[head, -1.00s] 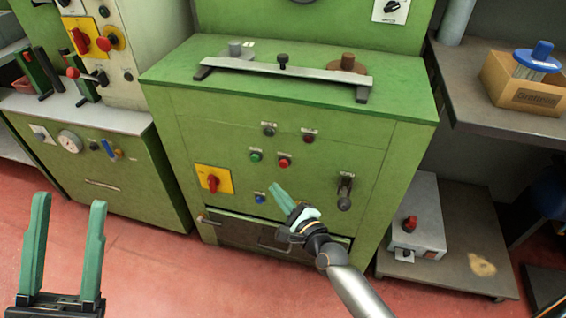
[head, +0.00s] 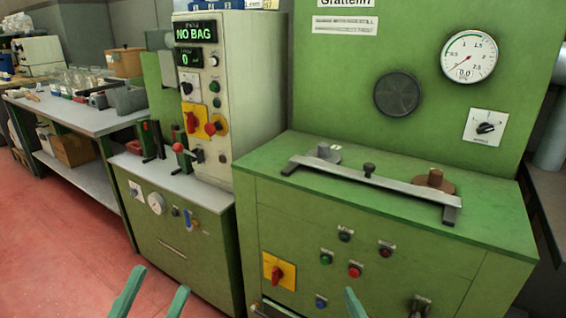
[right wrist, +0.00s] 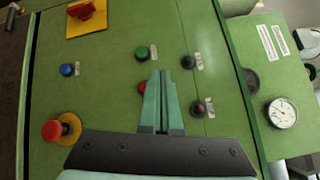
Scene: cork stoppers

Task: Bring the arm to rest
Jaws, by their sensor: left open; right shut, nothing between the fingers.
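My left gripper (head: 150,292) shows at the bottom edge of the head view, its two green fingers apart and empty. The tip of my right gripper (head: 355,302) shows at the bottom of the head view, in front of the green machine's control panel (head: 300,235). In the right wrist view the right gripper (right wrist: 160,75) has its fingers together with nothing between them. It is in front of the panel, and its fingers partly cover a red button (right wrist: 143,88). I cannot tell whether they touch the panel.
A metal bar (head: 375,182) stands on the machine's top, with a brown cork-coloured piece (head: 435,182) beside it. A smaller green machine with a "NO BAG" display (head: 195,32) stands to the left. A workbench (head: 75,118) is further left. Red floor (head: 50,230) is open at lower left.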

